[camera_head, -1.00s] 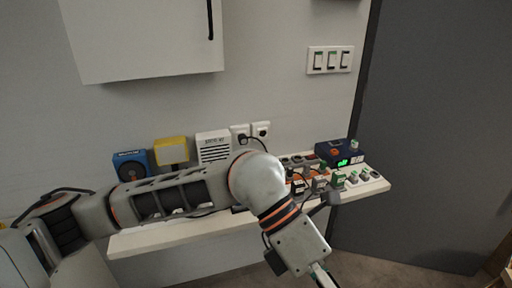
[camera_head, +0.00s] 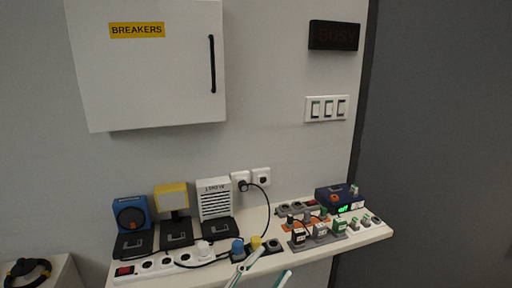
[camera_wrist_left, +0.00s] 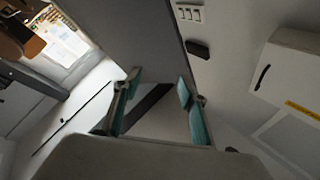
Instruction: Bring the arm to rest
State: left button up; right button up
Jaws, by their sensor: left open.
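My left gripper (camera_head: 266,270) shows at the bottom edge of the head view, as two pale, green-edged fingers. They are apart, with nothing between them, in front of the shelf's front edge. In the left wrist view the same gripper (camera_wrist_left: 157,95) has its two teal-padded fingers spread and empty, and faces a dark panel and the wall. The rest of the left arm is out of the head view. My right gripper is in neither view.
A shelf (camera_head: 330,248) holds a power strip (camera_head: 155,267), several plugs, a blue device (camera_head: 132,212), a yellow lamp (camera_head: 172,197), a white speaker box (camera_head: 214,199) and a dark-blue unit (camera_head: 338,196).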

pick_arm(q)
jog(key=s+a+f+n+y, duration=0.1)
jog(key=a+f+n+y, duration=0.25)
jog(key=f, duration=0.35)
jog(key=s+a+f+n+g+y, duration=0.1)
jog(key=a+f+n+y, duration=0.15)
jog(key=a+f, duration=0.35)
jog(key=s+a+f+n+y, duration=0.1)
jog(key=a+f+n+y, duration=0.2)
jog(key=f, duration=0.5)
jog(key=s+a+f+n+g+y, duration=0.1)
jog(key=s+a+f+g+y, duration=0.1)
jog(key=s+a+f, duration=0.3)
jog(key=s+a+f+n+g+y, duration=0.2)
jog(key=s+a+f, duration=0.3)
jog(key=s+f, duration=0.3)
jog(key=shift+s+f+g+p, duration=0.3)
jog(key=shift+f+g, duration=0.2)
jog(key=shift+f, duration=0.45)
